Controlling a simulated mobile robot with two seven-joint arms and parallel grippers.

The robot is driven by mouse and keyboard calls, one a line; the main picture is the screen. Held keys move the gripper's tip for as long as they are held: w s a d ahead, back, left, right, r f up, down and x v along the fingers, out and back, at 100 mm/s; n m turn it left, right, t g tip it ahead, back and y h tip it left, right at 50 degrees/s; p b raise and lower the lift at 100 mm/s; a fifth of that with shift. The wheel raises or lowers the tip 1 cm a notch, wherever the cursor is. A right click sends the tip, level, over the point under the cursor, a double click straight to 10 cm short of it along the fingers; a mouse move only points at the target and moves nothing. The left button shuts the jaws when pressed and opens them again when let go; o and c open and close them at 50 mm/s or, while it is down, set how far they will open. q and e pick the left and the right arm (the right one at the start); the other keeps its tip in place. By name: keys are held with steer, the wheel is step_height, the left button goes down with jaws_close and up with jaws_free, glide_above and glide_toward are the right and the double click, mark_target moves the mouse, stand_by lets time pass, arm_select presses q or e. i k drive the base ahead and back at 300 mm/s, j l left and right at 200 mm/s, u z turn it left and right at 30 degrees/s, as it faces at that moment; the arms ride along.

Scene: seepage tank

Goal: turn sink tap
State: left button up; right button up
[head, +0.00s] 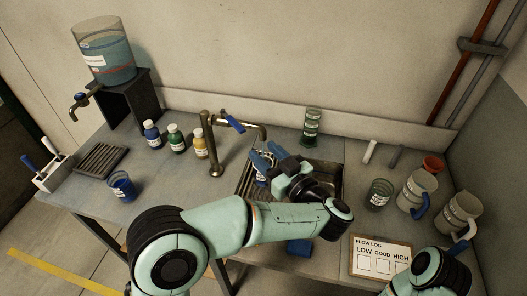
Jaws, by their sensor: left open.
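The sink tap (212,145) is a brass pipe standing behind the sink, with a spout bent out to the right. Its blue lever handle (236,123) sits near the top of the post. My left gripper (264,153) is open over the sink (338,178), with its blue fingers pointing toward the back left. It is below and to the right of the blue handle in the picture, and looks apart from it. My left gripper and wrist hide much of the sink. Only part of my right arm shows at the bottom right; its gripper is out of view.
Blue, green and yellow bottles (175,138) stand left of the tap. A water tank (104,55) stands on a black stand at the back left. A green cup (380,193), jugs (416,190) and a flow log board (381,258) are at the right. A blue cup (123,187) stands front left.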

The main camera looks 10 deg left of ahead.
mark_target(232, 121)
steer(key=k, duration=1)
